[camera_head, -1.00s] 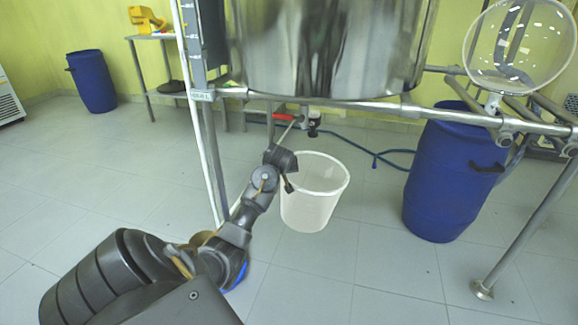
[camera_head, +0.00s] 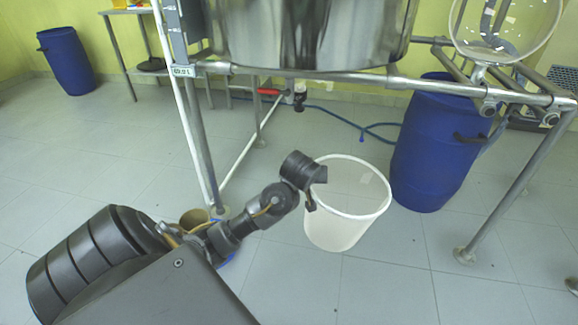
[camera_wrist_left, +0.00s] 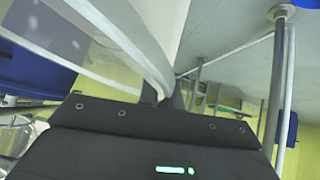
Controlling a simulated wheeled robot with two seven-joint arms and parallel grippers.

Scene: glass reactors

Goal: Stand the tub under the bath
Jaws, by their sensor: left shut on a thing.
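The tub (camera_head: 345,225) is a white, open-topped bucket, in the head view in front of the frame. My left gripper (camera_head: 313,192) is shut on the left side of its rim. In the left wrist view the pale tub wall and rim (camera_wrist_left: 150,50) run down to the fingers (camera_wrist_left: 168,97). The tub looks upright; I cannot tell whether its base touches the floor. The bath (camera_head: 310,35) is a shiny steel vessel on a pipe frame, beyond and above the tub. A dark outlet valve (camera_head: 299,98) hangs below it. My right gripper is not in view.
The frame's front rail (camera_head: 350,79) crosses above the floor; its left leg (camera_head: 200,150) and right leg (camera_head: 505,200) flank the space below. A blue barrel (camera_head: 435,150) stands at the right. A blue hose (camera_head: 345,122) lies behind. Floor under the bath looks mostly clear.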

